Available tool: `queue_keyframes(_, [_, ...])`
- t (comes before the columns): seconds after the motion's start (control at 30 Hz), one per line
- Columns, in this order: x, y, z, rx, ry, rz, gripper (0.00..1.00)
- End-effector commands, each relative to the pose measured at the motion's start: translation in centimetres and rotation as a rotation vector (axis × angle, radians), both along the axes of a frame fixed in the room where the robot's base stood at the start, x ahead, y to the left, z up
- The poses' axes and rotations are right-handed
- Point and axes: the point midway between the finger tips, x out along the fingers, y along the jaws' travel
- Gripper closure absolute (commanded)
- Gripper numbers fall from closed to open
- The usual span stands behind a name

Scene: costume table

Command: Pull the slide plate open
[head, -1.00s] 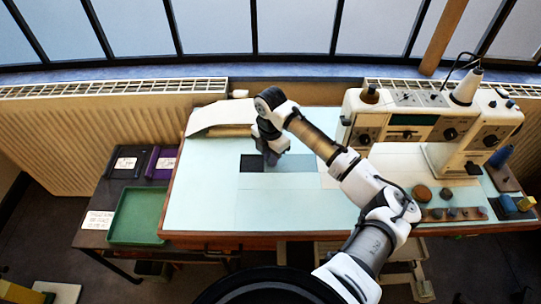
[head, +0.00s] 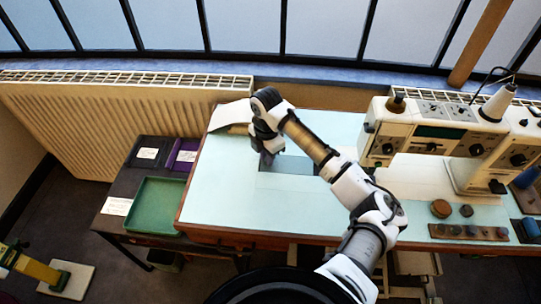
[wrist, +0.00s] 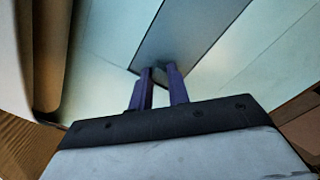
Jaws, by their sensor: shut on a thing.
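The slide plate (head: 294,166) is a flat grey-blue rectangle set in the pale table top, left of the sewing machine (head: 430,135). It also shows in the wrist view as a grey-blue strip (wrist: 190,30) running up from the fingertips. My gripper (head: 267,160) is low over the plate's left end and partly covers it from the head camera. In the wrist view my purple fingers (wrist: 160,72) are close together, shut on a small part at the plate's near end. The fingertips hide most of that held part. No dark opening shows beside the plate now.
A green tray (head: 158,205) and dark boxes sit on a side table to the left. Pale folded cloth (head: 230,114) lies at the back left of the table. Round items and a wooden strip (head: 468,232) lie at the right. The table's front left is clear.

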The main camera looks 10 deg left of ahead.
Motion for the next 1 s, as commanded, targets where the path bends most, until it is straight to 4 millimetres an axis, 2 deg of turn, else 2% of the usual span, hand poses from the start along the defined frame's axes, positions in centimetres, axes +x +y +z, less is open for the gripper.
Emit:
queue_keyframes(0.03, [0.1,0.0,0.1,0.001,-0.002,-0.001,0.81])
queue_keyframes(0.2, [0.0,-0.1,0.1,0.000,-0.001,-0.001,0.60])
queue_keyframes(0.57, [0.1,0.0,0.5,0.000,-0.003,-0.001,0.60])
queue_keyframes(0.67, [0.1,0.0,1.7,0.000,-0.003,-0.001,0.60])
queue_keyframes(0.77, [0.1,0.0,3.7,0.000,-0.006,0.001,0.60])
queue_keyframes(1.0, [0.1,-0.1,9.6,-0.003,-0.006,0.000,0.60])
